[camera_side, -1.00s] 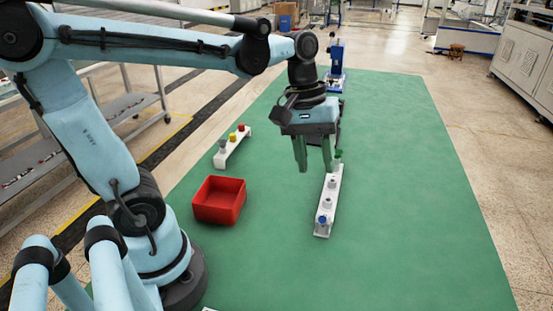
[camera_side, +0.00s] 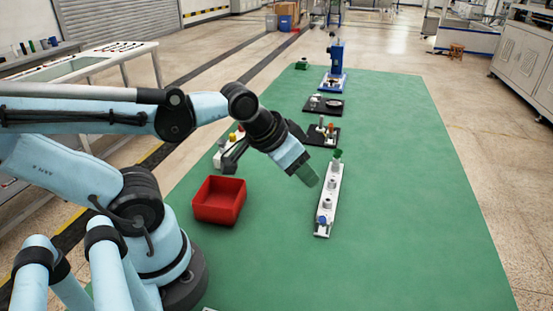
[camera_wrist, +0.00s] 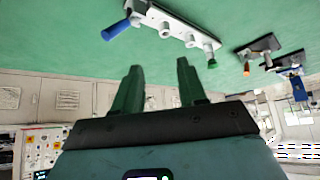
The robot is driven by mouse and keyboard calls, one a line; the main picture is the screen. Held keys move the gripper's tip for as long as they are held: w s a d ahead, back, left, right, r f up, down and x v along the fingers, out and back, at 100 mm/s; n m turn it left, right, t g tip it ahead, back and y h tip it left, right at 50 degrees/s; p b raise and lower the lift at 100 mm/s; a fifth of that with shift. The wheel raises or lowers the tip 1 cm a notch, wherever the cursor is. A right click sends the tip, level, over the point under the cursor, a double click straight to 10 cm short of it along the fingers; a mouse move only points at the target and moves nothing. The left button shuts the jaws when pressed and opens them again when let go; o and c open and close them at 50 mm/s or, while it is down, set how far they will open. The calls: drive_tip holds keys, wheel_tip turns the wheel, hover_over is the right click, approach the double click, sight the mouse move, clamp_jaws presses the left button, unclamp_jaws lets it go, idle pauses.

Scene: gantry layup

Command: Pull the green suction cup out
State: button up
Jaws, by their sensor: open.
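The green suction cup (camera_side: 338,154) sits at the far end of a white rail (camera_side: 332,190) on the green mat. It also shows in the wrist view (camera_wrist: 209,47), at the right end of the rail. A blue suction cup (camera_side: 323,219) is at the rail's near end, with grey fittings between them. My gripper (camera_side: 310,180) is tilted, to the left of the rail and apart from the green cup. In the wrist view its two green fingers (camera_wrist: 158,72) are spread with nothing between them.
A red bin (camera_side: 219,200) stands left of the rail. Black plates (camera_side: 322,136) with small parts and a blue press (camera_side: 334,70) stand farther back. The mat right of the rail is clear.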

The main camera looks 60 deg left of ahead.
drive_tip(key=shift+o, duration=1.4)
drive_tip(key=shift+r, duration=0.1)
drive_tip(key=w+a+r+g, duration=0.2)
drive_tip(key=w+r, duration=0.2)
drive_tip(key=w, duration=0.1)
drive_tip(key=g, duration=0.5)
hover_over(338, 152)
wheel_tip(338, 152, down, 3)
drive_tip(key=shift+a+f, duration=0.1)
drive_tip(key=shift+f, duration=0.35)
wheel_tip(338, 152, down, 12)
drive_tip(key=shift+r, duration=0.2)
